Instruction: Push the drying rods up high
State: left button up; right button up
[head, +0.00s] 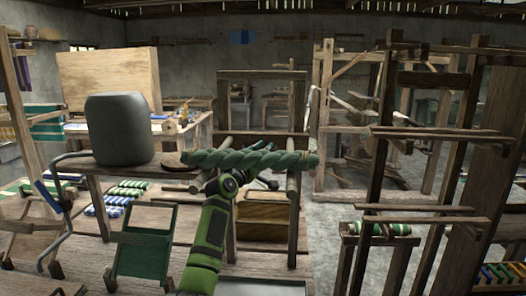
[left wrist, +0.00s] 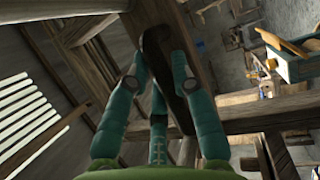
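Several thin wooden rods lie level across the upright frame at the right of the head view: an upper bar (head: 435,133) and a lower bar (head: 418,208). I cannot tell for sure which are the drying rods. My left gripper (head: 262,181) is near the middle, just below a thick twisted green bundle (head: 250,161), and well left of these rods. In the left wrist view my left gripper (left wrist: 158,62) has its teal fingers spread apart. A dark wooden piece (left wrist: 160,42) lies between and beyond them; no firm contact shows. My right gripper is out of view.
A grey rounded drum (head: 120,130) stands on a wooden bench at the left. A green folding frame (head: 145,243) and a wooden box (head: 262,218) are low in front. Bare floor (head: 318,235) shows between.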

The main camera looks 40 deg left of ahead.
pick_arm(q)
jog(key=shift+o, duration=1.4)
jog(key=shift+r, duration=0.1)
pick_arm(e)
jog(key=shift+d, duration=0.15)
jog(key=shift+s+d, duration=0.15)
pick_arm(q)
jog(key=v, duration=1.2)
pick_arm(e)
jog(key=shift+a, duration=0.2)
